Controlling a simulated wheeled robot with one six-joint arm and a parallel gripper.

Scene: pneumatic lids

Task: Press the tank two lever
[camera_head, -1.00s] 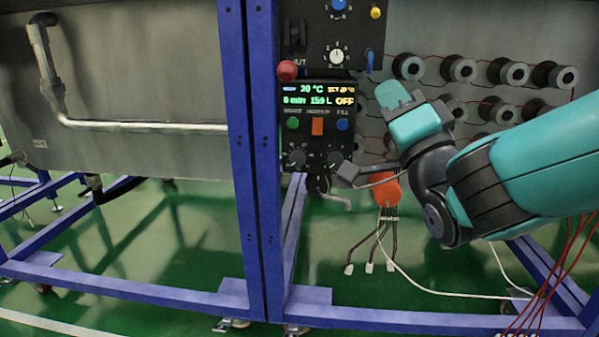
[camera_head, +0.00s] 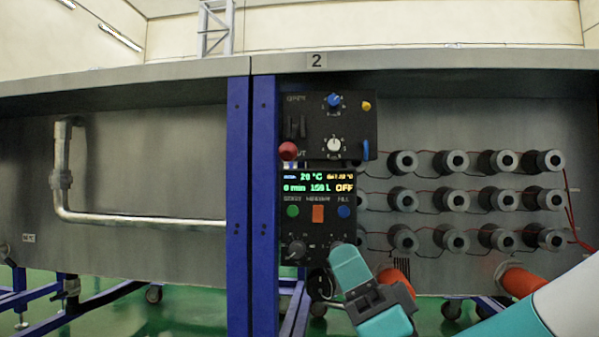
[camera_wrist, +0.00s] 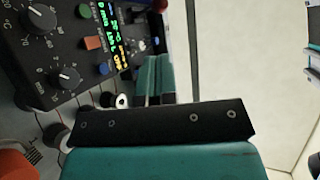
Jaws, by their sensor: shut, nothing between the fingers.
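The tank two control panel (camera_head: 356,112) is black and hangs on the tank front under a "2" sign (camera_head: 317,60). Its lever ends in a red ball (camera_head: 288,151) at the panel's lower left, beside the "SHUT" lettering. A red ball also shows at the top of the wrist view (camera_wrist: 160,5). My gripper (camera_head: 345,256) is teal, below and right of the red ball, over the lower right of the display unit. Its fingers are together and empty in the wrist view (camera_wrist: 153,72). It looks apart from the lever.
The display unit (camera_head: 318,185) has green, orange and blue buttons and dark dials. A blue post (camera_head: 264,210) stands just left of it. Several black spools with red wires (camera_head: 403,162) stick out at right. A pipe (camera_head: 140,219) runs along the left tank.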

